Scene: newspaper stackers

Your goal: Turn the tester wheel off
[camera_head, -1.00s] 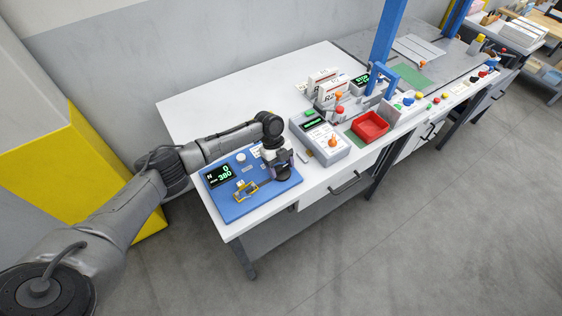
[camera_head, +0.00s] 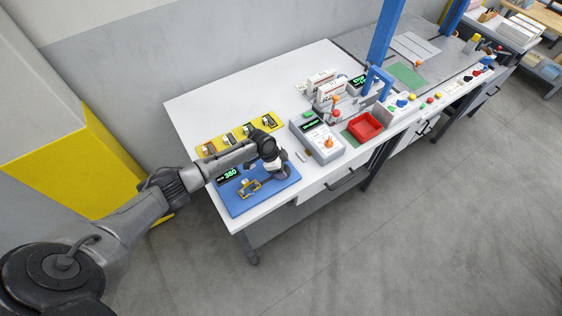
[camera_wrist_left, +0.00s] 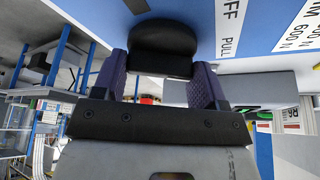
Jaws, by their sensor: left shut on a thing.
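The blue tester (camera_head: 243,208) lies on the near left of the white bench, with a dark display (camera_head: 229,174) showing green digits, partly hidden by my arm, and a yellow fixture (camera_head: 250,187). My left gripper (camera_head: 279,171) is at the tester's right side and hides the wheel there in the head view. In the left wrist view my left gripper (camera_wrist_left: 162,72) has its two purple fingers on either side of the black tester wheel (camera_wrist_left: 162,38), shut on it. My right gripper is not in view.
A yellow holder (camera_head: 239,133) with several small pieces lies behind the tester. A grey box with an orange knob (camera_head: 328,143) and a red tray (camera_head: 364,127) stand to the right. The bench's back left (camera_head: 220,108) is clear.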

